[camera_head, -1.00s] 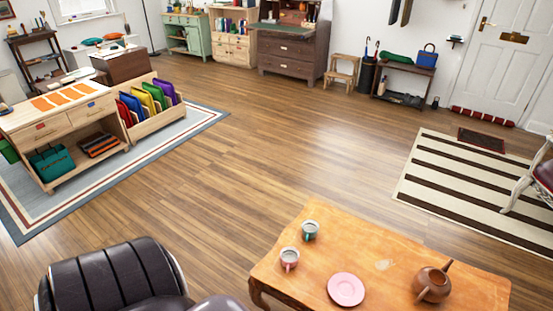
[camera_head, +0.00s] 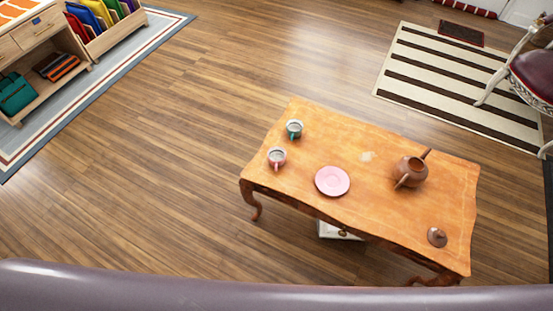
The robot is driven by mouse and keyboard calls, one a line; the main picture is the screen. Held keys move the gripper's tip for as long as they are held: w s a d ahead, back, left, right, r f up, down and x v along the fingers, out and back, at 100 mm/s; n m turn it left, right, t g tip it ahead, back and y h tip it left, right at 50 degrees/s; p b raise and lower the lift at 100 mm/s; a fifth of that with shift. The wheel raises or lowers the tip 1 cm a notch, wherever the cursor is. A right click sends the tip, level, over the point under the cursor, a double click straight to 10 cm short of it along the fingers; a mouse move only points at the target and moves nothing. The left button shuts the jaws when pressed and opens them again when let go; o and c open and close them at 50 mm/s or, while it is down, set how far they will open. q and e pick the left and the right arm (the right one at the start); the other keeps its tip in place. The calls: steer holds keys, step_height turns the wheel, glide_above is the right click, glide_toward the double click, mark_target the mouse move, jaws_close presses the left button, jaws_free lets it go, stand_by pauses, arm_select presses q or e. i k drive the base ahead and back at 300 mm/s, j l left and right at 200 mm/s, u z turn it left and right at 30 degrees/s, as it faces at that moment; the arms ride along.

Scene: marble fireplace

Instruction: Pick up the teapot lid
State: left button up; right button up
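The teapot lid (camera_head: 437,237) is small, brown and has a knob. It lies on the wooden table (camera_head: 350,210) near its front right corner. The brown teapot (camera_head: 411,171) stands behind it on the same table, with its top open. Neither of my grippers shows in the head view.
A pink saucer (camera_head: 332,181), a pink cup (camera_head: 277,157) and a green-handled cup (camera_head: 294,129) stand on the table's left part. A dark padded edge (camera_head: 250,288) crosses the bottom of the view. A chair (camera_head: 530,70) is at the right. The wooden floor (camera_head: 170,150) left of the table is clear.

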mark_target(437, 237)
steer(key=z, duration=1.2)
